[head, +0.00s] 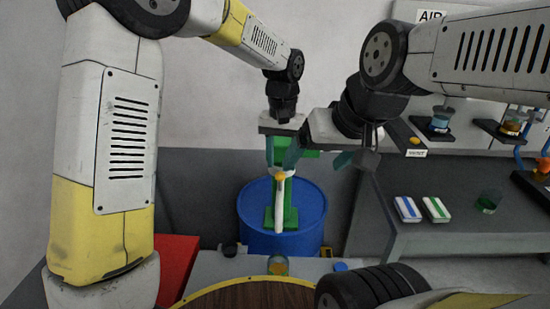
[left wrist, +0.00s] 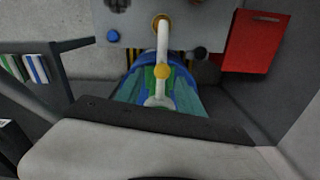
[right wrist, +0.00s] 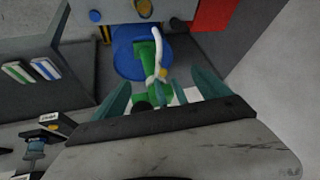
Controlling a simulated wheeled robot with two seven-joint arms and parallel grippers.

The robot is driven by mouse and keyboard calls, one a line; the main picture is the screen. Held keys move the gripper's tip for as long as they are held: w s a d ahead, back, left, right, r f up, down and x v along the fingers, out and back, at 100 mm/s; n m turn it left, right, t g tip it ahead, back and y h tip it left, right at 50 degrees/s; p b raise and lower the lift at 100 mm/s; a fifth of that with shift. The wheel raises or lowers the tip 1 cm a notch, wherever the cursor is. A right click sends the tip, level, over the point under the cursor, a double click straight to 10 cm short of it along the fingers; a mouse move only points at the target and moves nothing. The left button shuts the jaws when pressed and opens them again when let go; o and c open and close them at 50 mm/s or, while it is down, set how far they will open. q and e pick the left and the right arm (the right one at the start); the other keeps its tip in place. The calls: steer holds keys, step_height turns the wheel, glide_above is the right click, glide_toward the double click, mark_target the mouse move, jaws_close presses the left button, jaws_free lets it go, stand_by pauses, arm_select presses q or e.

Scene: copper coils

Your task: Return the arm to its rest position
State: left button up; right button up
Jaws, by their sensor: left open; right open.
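My left gripper (head: 279,152) hangs above a blue drum (head: 254,208) in the head view, its teal fingers around the top of a green stand (head: 270,222) with a white curved rod (head: 279,212) and a yellow knob (head: 280,176). It is open. In the left wrist view, the rod (left wrist: 162,42) and knob (left wrist: 163,71) show between its fingers. My right gripper (head: 320,157) is open close beside the left one. In the right wrist view, the green stand (right wrist: 146,62) shows beyond and between its fingers. I cannot tell whether either gripper touches it. No copper coil is recognisable.
A grey bench (head: 460,237) at the right holds two striped boxes (head: 407,209) and a green beaker (head: 488,201). A round wooden top (head: 245,296) with a yellow rim is in front. A red box (head: 177,262) stands left. The two grippers are very close together.

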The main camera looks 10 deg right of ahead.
arm_select(q)
steer(key=s+a+r+n+t+h, duration=0.1)
steer(key=s+a+r+t, duration=0.1)
steer(key=s+a+r, duration=0.6)
steer(key=s+a+r+n+t+h, duration=0.1)
steer(key=s+a+r+n+t, duration=0.15)
steer(key=a, duration=0.95)
steer(key=s+a+t, duration=0.1)
steer(key=s+a, duration=0.3)
steer(key=s, duration=0.3)
steer(key=shift+s+a+t, duration=0.25)
steer(key=shift+a+t, duration=0.1)
steer(key=shift+a, duration=0.05)
